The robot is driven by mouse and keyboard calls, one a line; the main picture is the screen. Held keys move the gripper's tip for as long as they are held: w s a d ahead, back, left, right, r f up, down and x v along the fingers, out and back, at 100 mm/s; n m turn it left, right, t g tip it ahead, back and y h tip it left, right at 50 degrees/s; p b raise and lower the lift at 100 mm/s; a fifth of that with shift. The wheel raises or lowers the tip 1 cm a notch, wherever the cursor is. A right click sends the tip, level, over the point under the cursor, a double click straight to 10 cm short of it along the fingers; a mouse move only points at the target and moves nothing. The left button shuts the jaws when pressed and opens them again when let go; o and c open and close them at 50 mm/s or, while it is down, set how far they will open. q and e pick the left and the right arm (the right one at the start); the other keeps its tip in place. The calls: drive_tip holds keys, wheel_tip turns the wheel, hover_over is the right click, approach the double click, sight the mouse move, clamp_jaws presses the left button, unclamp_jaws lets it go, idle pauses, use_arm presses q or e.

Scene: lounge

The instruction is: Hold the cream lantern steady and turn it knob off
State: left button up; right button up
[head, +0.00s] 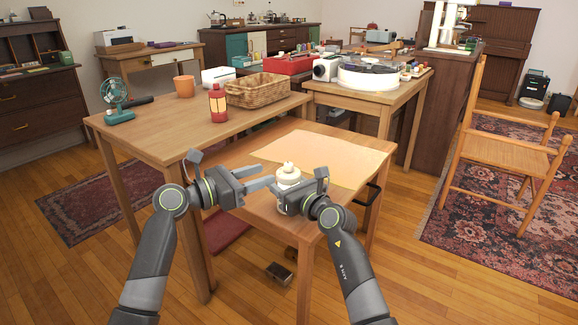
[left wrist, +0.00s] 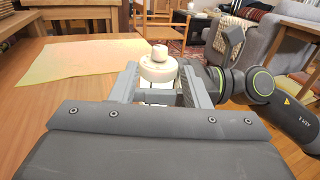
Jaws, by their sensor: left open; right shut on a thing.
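The cream lantern (head: 288,175) stands upright near the front edge of the smaller wooden table. A small knob (head: 288,166) sits on its top. My right gripper (head: 288,190) is shut on the lantern from the right and partly hides its body. My left gripper (head: 268,180) is open, just left of the lantern. In the left wrist view the lantern (left wrist: 158,70) and its knob (left wrist: 158,52) show beyond my left fingers, lined up between them. Whether those fingers touch it I cannot tell. The lantern's lower part is mostly hidden.
A yellow sheet (head: 325,158) lies behind the lantern on the smaller table (head: 240,155). The larger table at left bears a red lantern (head: 218,103), a wicker basket (head: 258,92), an orange cup (head: 184,86) and a teal fan (head: 117,100). A wooden chair (head: 505,150) stands at right.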

sight(289, 163)
use_arm(q)
drive_tip(key=x, duration=0.8)
drive_tip(key=shift+w+d, duration=0.15)
drive_tip(key=shift+d, duration=0.2)
drive_tip(key=shift+c, duration=0.2)
clamp_jaws()
drive_tip(key=shift+n+t+y, duration=1.2)
drive_tip(key=shift+n+t, duration=0.1)
drive_tip(key=shift+t, duration=0.3)
drive_tip(key=shift+y, duration=0.3)
drive_tip(key=shift+o, duration=0.2)
unclamp_jaws()
drive_tip(key=shift+a, duration=0.15)
